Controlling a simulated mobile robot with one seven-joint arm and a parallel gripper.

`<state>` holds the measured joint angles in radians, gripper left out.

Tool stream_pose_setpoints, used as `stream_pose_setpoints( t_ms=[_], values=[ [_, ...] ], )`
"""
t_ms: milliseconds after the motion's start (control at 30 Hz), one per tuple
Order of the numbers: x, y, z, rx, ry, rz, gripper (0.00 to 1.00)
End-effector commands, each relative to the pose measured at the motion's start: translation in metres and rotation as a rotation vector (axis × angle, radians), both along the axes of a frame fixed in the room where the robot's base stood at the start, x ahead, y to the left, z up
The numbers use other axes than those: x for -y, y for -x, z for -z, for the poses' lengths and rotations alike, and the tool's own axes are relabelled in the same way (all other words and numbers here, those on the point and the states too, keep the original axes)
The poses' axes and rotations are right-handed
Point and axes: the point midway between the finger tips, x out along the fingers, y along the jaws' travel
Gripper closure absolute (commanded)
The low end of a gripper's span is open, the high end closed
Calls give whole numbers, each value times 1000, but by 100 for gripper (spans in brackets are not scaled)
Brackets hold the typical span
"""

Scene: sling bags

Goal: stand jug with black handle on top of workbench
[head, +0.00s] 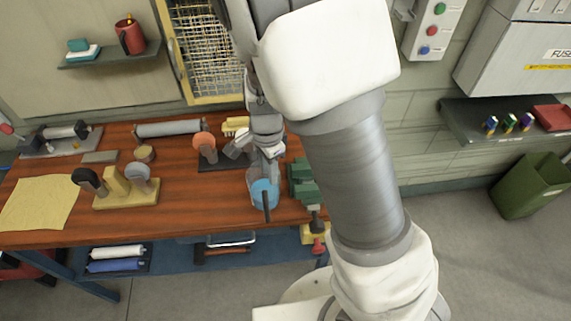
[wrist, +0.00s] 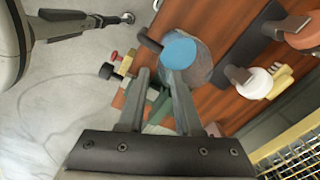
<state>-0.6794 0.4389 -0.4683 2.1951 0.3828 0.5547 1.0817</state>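The jug (head: 263,192) shows at the front right part of the wooden workbench (head: 190,211), with a blue top or contents and a black handle facing the front edge. It looks upright; whether its base touches the bench is hard to tell. In the wrist view the jug (wrist: 180,50) shows its blue round and grey body, with the handle to the left. My gripper (wrist: 160,74) points at it with its fingers apart. The right fingertip overlaps the jug's near side and the left one is beside it. Nothing shows clamped between them. In the head view my gripper (head: 266,172) is partly hidden.
A green vise (head: 302,180) stands just right of the jug. A dark board with an orange-headed tool (head: 205,146) lies behind left. A wooden holder (head: 122,190) with tools and a yellow cloth (head: 42,202) are further left. The bench's front left-centre is bare.

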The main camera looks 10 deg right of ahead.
Motion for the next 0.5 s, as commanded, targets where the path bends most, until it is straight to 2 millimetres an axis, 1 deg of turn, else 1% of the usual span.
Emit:
stream_pose_setpoints(
  t_ms=[67,167,267,367,400,500],
  values=[
    [0,0,-3,2,-3,-4,67],
    [1,1,-13,11,-23,-33,67],
    [5,5,-36,33,-60,-105,67],
    [11,12,-67,72,-100,-213,67],
    [14,16,-80,92,-111,-259,67],
    [23,27,-110,145,-124,-380,67]
  ],
)
